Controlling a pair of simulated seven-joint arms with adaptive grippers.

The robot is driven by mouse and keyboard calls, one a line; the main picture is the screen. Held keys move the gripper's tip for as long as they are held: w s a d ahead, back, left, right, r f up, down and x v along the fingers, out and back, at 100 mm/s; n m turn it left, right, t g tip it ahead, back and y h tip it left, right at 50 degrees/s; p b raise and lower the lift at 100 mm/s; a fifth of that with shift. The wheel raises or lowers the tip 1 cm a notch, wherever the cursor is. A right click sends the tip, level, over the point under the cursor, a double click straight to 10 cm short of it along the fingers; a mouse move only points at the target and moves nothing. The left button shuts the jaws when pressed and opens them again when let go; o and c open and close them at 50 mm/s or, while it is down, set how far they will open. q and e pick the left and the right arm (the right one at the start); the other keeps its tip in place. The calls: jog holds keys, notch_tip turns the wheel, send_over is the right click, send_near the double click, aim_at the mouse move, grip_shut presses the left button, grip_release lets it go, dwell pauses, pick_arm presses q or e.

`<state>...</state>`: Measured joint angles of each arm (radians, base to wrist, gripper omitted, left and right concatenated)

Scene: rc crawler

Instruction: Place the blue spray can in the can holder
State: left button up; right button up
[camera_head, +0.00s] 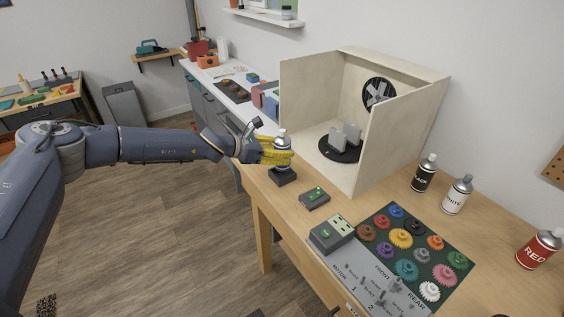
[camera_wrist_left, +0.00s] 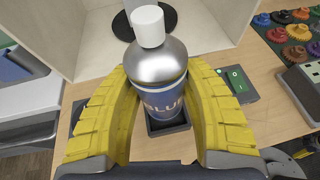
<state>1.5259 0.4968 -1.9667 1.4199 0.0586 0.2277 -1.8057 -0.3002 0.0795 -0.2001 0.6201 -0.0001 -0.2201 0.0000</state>
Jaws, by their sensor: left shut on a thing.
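The blue spray can (camera_head: 282,142), silver with a white cap and a blue label, stands upright between the yellow fingers of my left gripper (camera_head: 275,152). The gripper is shut on it. The can (camera_wrist_left: 158,75) fills the middle of the left wrist view, with a finger on each side (camera_wrist_left: 160,110). The can holder (camera_head: 283,178), a small dark square base on the table's near left edge, is directly below the can. Its rim also shows behind the can's base in the left wrist view (camera_wrist_left: 168,129). I cannot tell whether the can's bottom is inside it.
An open wooden booth (camera_head: 402,129) with a turntable stands behind. Black (camera_head: 424,174), white (camera_head: 457,195) and red (camera_head: 538,249) cans and a gear mat (camera_head: 380,245) are further right.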

pick_arm(q)
jog(key=shift+f, duration=2.05)
jog(key=shift+f, duration=0.15)
jog(key=o, duration=1.3)
jog(key=v, duration=1.2)
